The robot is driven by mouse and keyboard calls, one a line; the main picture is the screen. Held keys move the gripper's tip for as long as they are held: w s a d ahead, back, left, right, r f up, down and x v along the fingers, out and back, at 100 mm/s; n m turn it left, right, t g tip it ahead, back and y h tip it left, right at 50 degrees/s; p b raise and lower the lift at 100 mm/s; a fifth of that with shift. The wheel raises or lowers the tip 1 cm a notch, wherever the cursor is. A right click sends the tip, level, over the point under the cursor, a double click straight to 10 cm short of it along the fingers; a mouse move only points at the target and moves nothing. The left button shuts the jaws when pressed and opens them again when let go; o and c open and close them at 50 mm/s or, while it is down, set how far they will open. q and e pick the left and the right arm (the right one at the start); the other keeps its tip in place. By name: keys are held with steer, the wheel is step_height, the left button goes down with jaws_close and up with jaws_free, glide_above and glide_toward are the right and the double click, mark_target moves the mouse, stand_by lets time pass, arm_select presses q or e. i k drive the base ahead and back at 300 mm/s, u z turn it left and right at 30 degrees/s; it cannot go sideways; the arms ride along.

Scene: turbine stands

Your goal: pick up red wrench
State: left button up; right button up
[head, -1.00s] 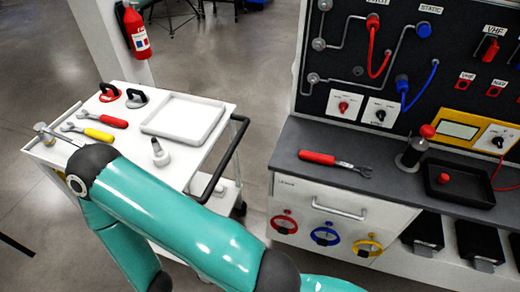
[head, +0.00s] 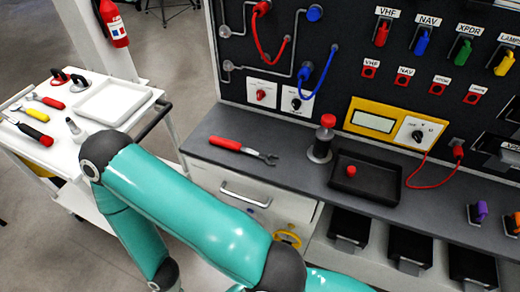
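A red-handled wrench (head: 243,150) lies flat on the dark grey top of the workbench (head: 215,130), its grey open jaw pointing right. A second red-handled wrench (head: 46,101) lies on the white cart at the left, close to a yellow-handled wrench (head: 32,113). A teal arm of mine crosses the lower middle of the head view, in front of the cart and the bench drawer. Neither gripper shows in the view. Nothing touches the wrench on the bench.
Right of the bench wrench stand a red-capped cylinder (head: 321,140) and a black tray (head: 364,178) with a red knob. The upright panel (head: 350,60) with cables rises behind. The cart (head: 135,118) carries a white tray (head: 98,104) and several tools.

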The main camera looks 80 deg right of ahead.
mark_target(217, 141)
steer(key=z, duration=0.15)
steer(key=k, duration=0.35)
steer(key=z, duration=1)
steer(key=i, duration=0.55)
steer(key=z, duration=0.1)
